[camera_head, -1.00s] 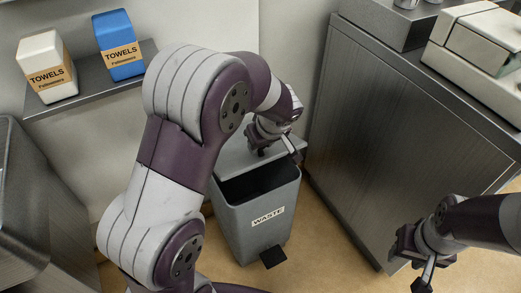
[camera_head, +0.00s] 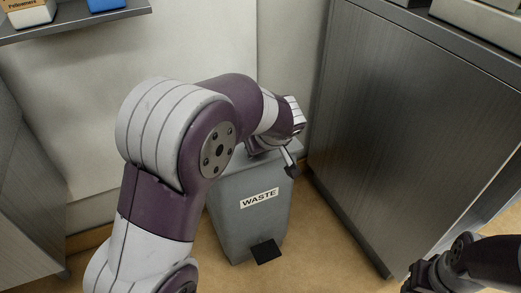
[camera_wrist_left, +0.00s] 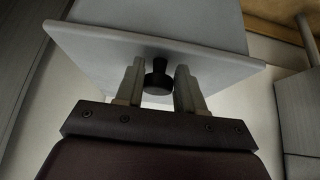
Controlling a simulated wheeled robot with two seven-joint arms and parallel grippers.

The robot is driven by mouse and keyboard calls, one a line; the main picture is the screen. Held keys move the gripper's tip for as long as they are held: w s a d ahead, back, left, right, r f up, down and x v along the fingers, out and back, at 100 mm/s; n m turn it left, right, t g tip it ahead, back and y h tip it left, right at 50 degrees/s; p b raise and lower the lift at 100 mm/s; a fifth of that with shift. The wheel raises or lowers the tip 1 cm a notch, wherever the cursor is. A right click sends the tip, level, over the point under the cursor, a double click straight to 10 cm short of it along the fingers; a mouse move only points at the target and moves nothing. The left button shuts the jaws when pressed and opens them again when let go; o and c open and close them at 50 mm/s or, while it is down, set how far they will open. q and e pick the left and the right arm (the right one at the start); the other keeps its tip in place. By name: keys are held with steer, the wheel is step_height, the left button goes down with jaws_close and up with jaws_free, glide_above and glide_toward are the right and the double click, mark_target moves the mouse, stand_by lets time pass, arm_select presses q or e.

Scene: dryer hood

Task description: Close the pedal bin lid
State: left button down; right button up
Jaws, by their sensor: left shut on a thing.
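The grey waste bin (camera_head: 245,220) stands on the floor, with a white WASTE label and a black pedal (camera_head: 265,252) at its front. Its grey lid (camera_head: 235,163) lies over the top, and the dark opening does not show; whether it sits fully flush is hidden by my arm. In the left wrist view the lid (camera_wrist_left: 150,22) is a broad light panel with a black knob (camera_wrist_left: 158,82). My left gripper (camera_wrist_left: 160,70) is shut on the knob, its fingers on either side; in the head view it (camera_head: 289,168) is at the bin's top. My right gripper (camera_head: 418,281) is partly cut off at lower right.
A metal cabinet (camera_head: 420,130) stands close to the right of the bin. Brown floor (camera_head: 330,245) is clear in front of the bin and cabinet.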

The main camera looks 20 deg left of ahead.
arm_select(q)
steer(key=shift+s+f, duration=0.2)
steer(key=shift+f, duration=0.3)
steer(key=c, duration=0.9)
jaws_free()
steer(key=shift+o, duration=1)
steer(key=shift+w+d, duration=0.1)
steer(key=shift+r, duration=0.2)
steer(key=p+v, duration=0.5)
steer(key=v, duration=0.7)
steer(key=shift+r, duration=0.45)
